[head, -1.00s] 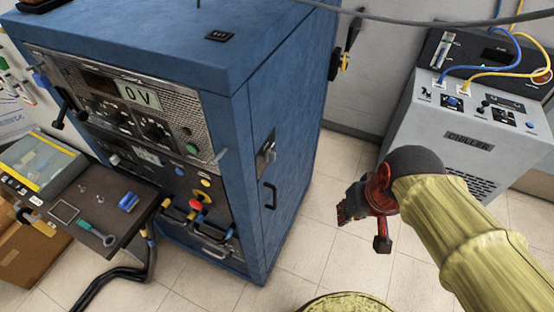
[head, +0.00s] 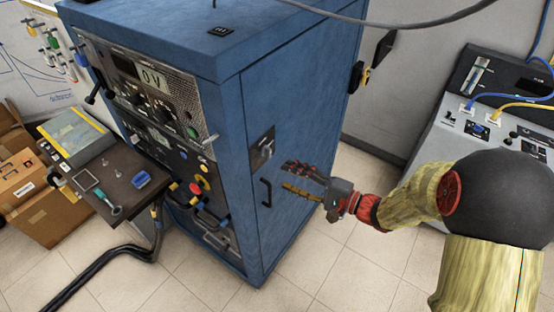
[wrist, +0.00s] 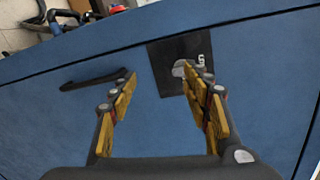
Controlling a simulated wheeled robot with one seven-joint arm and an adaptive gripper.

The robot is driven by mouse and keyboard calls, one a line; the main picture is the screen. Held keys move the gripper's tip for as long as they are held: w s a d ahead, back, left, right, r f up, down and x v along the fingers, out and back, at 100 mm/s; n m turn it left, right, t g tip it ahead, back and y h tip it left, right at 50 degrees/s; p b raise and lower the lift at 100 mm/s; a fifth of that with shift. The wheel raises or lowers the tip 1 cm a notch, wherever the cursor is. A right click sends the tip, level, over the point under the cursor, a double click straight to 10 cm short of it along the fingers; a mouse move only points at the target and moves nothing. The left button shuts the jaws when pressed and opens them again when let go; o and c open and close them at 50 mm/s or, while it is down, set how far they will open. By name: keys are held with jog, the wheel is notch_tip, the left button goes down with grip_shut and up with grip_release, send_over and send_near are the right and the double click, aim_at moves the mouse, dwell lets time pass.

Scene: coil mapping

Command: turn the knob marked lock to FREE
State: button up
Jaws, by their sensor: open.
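A silver knob sits on a black plate (head: 262,148) on the side door of the blue cabinet (head: 300,110). In the wrist view the knob (wrist: 181,70) shows partly behind my right-hand finger, on its dark plate (wrist: 165,65). A white marking beside it is too small to read, and its setting cannot be told. My gripper (head: 287,177) is open and empty, its fingers pointing at the door, to the right of and below the plate in the head view. In the wrist view the fingers of my gripper (wrist: 158,82) are spread, with bare plate and door between them.
A black door handle (head: 266,192) is just below the plate; it also shows in the wrist view (wrist: 92,82). A shelf (head: 128,190) juts from the cabinet front. A chiller (head: 440,132) stands at right. The floor right of the cabinet is clear.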

aim_at(271, 154)
jog(key=shift+n+t, duration=0.7)
jog(key=shift+n, duration=0.1)
jog(key=w+a+r, duration=0.1)
jog(key=w, duration=0.1)
jog(key=w+a, duration=0.2)
jog(key=w+a+r, duration=0.1)
jog(key=w+a, duration=0.1)
jog(key=shift+w+a+r+b, duration=0.1)
jog(key=shift+w+r+b, duration=0.2)
jog(key=shift+r+b, duration=0.05)
jog(key=shift+c, duration=1.3)
jog(key=c, duration=0.8)
jog(key=shift+c, duration=0.3)
